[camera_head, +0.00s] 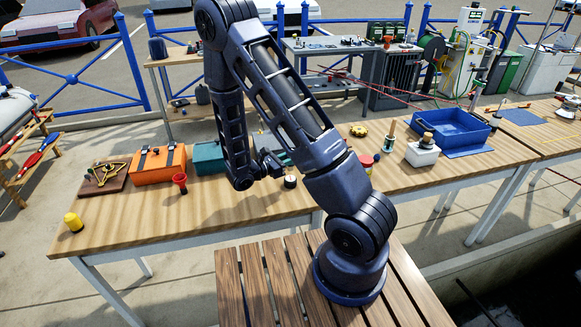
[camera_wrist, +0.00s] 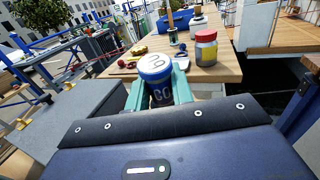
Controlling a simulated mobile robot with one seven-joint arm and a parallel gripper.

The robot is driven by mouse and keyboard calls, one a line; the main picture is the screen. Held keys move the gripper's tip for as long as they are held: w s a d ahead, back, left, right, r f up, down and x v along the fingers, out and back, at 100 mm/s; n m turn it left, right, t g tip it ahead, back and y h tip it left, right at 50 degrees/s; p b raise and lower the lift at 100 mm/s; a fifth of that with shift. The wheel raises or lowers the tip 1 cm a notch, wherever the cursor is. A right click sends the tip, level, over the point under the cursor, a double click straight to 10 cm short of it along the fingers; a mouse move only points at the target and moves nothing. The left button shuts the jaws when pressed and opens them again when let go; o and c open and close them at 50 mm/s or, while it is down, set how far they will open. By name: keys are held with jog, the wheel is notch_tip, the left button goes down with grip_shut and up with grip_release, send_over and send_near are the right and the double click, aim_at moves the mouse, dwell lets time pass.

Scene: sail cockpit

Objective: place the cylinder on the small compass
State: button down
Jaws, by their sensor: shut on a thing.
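The cylinder (camera_wrist: 158,75) is a blue can with a pale, marked top. It sits between the two teal fingers of my gripper (camera_wrist: 158,90) in the wrist view, shut on its sides. In the head view my gripper (camera_head: 279,157) hovers over the middle of the bench, partly covered by my arm, and I cannot make out the cylinder there. I cannot make out the compass in the wrist view.
A red and yellow jar (camera_wrist: 206,48) stands right of the cylinder in the wrist view. An orange box (camera_head: 158,165), teal box (camera_head: 209,157) and red funnel (camera_head: 180,182) are left on the bench. A blue tray (camera_head: 447,126) is right. The front-left bench is mostly clear.

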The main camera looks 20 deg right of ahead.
aim_at(288, 167)
jog(key=shift+f, duration=2.05)
jog(key=c, duration=1.2)
grip_release()
jog(key=shift+f, duration=0.1)
